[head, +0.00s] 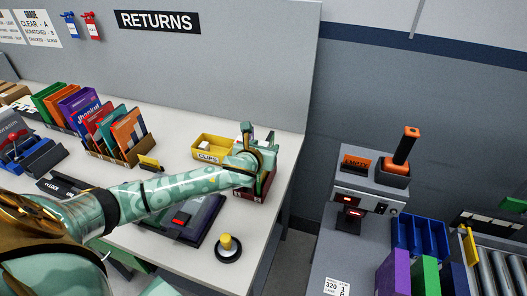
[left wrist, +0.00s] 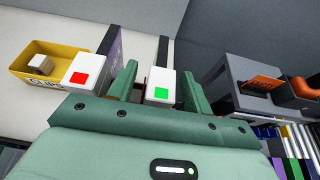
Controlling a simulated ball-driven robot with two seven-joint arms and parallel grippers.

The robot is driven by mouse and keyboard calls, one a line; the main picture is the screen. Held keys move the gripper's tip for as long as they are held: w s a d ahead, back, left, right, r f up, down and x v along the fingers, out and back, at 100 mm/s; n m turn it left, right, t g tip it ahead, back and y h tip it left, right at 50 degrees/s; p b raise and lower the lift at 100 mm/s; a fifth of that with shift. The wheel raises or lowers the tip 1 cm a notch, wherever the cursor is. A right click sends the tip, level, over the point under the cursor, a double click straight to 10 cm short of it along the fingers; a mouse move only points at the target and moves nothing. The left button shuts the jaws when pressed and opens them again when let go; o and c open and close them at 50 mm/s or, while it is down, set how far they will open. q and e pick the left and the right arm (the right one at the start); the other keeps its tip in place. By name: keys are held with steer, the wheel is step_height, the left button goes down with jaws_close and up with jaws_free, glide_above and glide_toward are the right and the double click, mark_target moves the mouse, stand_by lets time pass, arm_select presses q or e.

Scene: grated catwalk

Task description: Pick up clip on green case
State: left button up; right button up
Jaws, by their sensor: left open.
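My left gripper (head: 258,137) is over the dark red holder (head: 262,187) at the table's right end, beside the yellow CLIPS tray (head: 213,147). In the left wrist view the left gripper (left wrist: 160,84) is open. A white clip with a green square (left wrist: 160,86) shows between its two fingers, with no clear grip on it. What the clip sits on is mostly hidden by the gripper. A white clip with a red square (left wrist: 80,72) is left of the fingers, in front of the yellow tray's right end. My right gripper is not in view.
A pale block (left wrist: 40,64) lies in the tray. Racks of coloured cases (head: 118,135) stand at left. A dark device (head: 180,218) and a yellow button (head: 228,246) are near my left arm. A grey machine (head: 365,200) stands right, across a gap.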

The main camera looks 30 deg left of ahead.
arm_select(q)
steer(key=shift+w+f, duration=0.1)
steer(key=shift+w, duration=0.05)
steer(key=shift+c, duration=0.3)
steer(key=c, duration=1)
steer(key=shift+r, duration=0.2)
